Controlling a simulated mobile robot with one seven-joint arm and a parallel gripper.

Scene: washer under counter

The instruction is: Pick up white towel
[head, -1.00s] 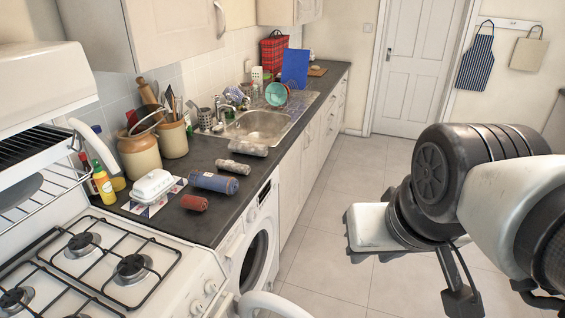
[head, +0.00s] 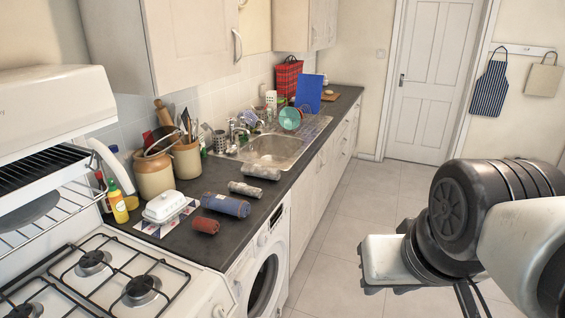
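Several rolled towels lie on the dark worktop left of the sink. Two are pale grey-white with a pattern: one nearer (head: 245,188) and one farther back (head: 261,172); I cannot tell which is the white towel. A blue roll (head: 226,206) and a dark red roll (head: 206,225) lie nearer. My arm is at the right, over the floor and well apart from the towels. Dark thin parts at its lower end (head: 468,300), possibly my gripper, are cut off by the bottom edge. Fingertips do not show.
A white butter dish (head: 166,207), jars (head: 154,176) and bottles (head: 117,201) stand left of the towels. The gas hob (head: 115,275) is in front. The sink (head: 275,149) lies behind, and the washer (head: 266,275) is below the worktop. The floor (head: 345,235) is clear.

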